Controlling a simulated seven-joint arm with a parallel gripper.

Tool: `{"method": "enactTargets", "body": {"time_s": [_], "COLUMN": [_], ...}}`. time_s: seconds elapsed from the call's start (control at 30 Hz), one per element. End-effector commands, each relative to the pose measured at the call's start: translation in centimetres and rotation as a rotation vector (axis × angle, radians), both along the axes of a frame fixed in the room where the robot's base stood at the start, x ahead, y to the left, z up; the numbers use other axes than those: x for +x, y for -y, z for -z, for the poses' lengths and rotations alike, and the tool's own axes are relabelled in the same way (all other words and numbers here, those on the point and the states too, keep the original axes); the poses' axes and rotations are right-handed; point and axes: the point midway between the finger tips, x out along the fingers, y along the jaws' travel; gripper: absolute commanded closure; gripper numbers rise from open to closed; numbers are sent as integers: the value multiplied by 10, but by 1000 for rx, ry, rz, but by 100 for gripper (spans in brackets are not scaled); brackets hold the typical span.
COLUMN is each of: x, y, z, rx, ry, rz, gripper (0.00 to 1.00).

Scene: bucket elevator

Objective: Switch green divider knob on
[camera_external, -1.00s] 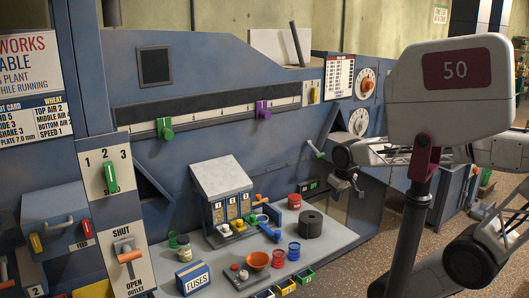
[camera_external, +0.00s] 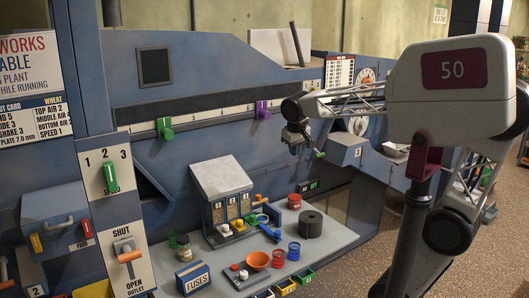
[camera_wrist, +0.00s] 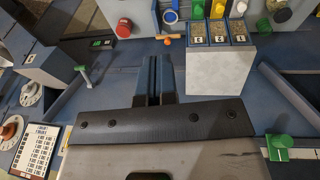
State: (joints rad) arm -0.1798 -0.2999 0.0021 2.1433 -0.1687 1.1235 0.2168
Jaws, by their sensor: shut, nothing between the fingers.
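A green knob (camera_external: 165,130) sits on the long dark slot of the blue machine face, left of centre. A green knob on a pale plate also shows at the lower right of the wrist view (camera_wrist: 280,146). Another green knob (camera_external: 111,178) is on the 1-2-3 panel, and a small green-ended lever (camera_external: 319,154) stands out by my gripper; it also shows in the wrist view (camera_wrist: 82,70). No label I can read says which is the divider. My gripper (camera_external: 298,150) is shut and empty, right of the purple knob (camera_external: 263,110), well away from the slot's green knob. Its fingers (camera_wrist: 161,78) point at the machine.
The bench (camera_external: 335,236) below holds a fuses box (camera_external: 192,277), a black roll (camera_external: 310,223), cups and a sample stand (camera_external: 222,178). Dials (camera_wrist: 30,88) are at the left of the wrist view. The air before the machine face, left of my gripper, is clear.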

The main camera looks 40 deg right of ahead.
Motion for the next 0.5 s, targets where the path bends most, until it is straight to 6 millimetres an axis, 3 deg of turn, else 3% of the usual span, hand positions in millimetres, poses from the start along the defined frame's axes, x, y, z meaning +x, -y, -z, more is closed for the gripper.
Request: {"method": "enactTargets", "body": {"time_s": [0.5], "x": [92], "y": [-59], "z": [-54], "rx": [-63], "ry": [5], "rz": [-1], "gripper": [100]}}
